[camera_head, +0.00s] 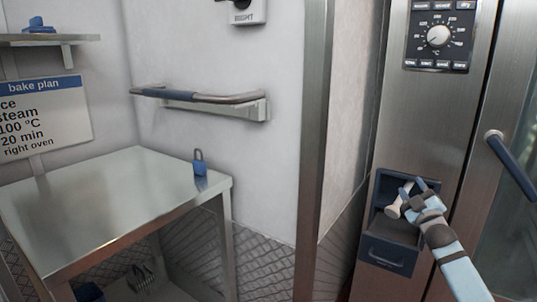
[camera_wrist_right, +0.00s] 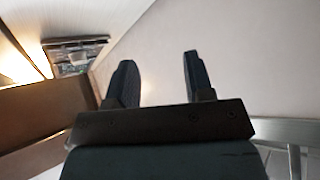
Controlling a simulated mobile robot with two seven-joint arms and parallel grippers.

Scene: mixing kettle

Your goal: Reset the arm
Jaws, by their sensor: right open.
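My right gripper (camera_head: 413,190) reaches in from the lower right, in front of the open dark drawer of the steel oven. In the right wrist view its two dark fingers (camera_wrist_right: 158,72) stand apart with nothing between them. A small whitish object (camera_head: 394,208) shows in the drawer (camera_head: 386,254), just left of the gripper in the picture; whether they touch I cannot tell. The gripper and forearm hide part of the drawer. My left gripper is in neither view.
The oven's control panel (camera_head: 438,37) with its round knob is above the drawer, and a door handle (camera_head: 511,165) is at the right. A steel table (camera_head: 105,195) at left carries a blue padlock-like item (camera_head: 199,165). A wall rail (camera_head: 200,97) and a bake plan sign (camera_head: 45,115) are behind.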

